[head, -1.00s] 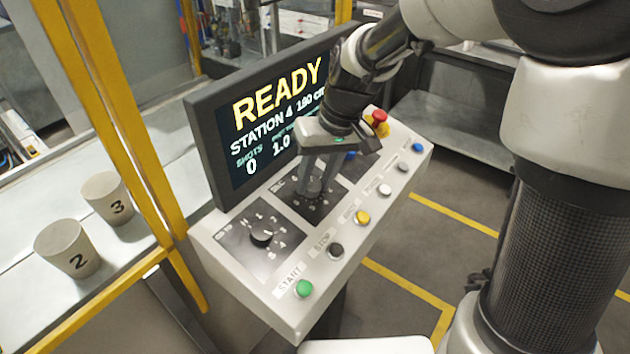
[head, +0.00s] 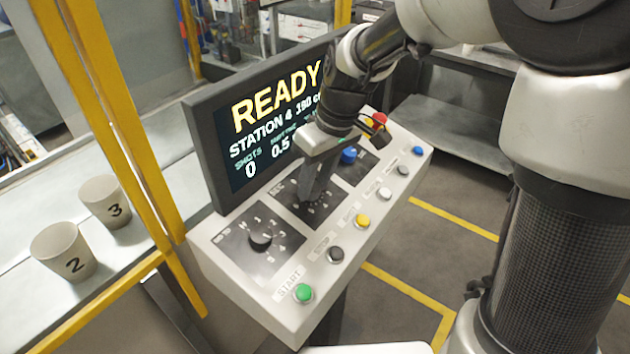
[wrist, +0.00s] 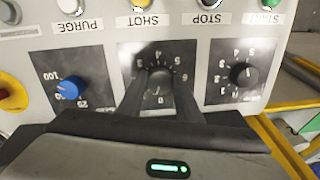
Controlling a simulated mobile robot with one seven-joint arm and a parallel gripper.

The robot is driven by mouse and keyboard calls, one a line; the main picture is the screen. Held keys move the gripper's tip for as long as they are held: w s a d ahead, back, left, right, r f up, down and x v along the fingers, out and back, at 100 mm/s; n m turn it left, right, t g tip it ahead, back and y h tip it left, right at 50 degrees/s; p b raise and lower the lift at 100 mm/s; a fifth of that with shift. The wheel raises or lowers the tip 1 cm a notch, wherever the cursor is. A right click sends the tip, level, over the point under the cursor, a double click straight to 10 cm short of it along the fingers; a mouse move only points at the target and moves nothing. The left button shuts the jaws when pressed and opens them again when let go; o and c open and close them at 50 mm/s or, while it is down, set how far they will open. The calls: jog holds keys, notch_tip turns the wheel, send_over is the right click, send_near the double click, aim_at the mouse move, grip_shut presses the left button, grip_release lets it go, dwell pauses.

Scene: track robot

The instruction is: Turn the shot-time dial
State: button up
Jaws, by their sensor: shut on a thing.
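The shot-time dial (wrist: 160,76) is the black middle knob on a dark numbered plate (head: 329,205). In the wrist view it sits between the two fingers of my gripper (wrist: 159,83), which is shut on it. In the head view my gripper (head: 312,196) comes down on the middle plate from above, and its fingers hide the knob. The screen (head: 263,120) shows READY, STATION 4, SHOTS 0 and a middle value of 0.5; its right part is behind my gripper.
A black dial (head: 261,240) and a blue dial (head: 348,156) flank the middle one. A row of buttons, from green START (head: 303,292) onward, lines the panel's front. A red button (head: 379,119) stands at the far end. Cups 2 (head: 62,251) and 3 (head: 105,200) stand left, beyond yellow posts.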

jog(key=o, duration=1)
jog(key=shift+o, duration=0.2)
jog(key=p+v, duration=0.2)
jog(key=v, duration=1.5)
jog(key=shift+r, duration=0.2)
jog(key=shift+d, duration=0.1)
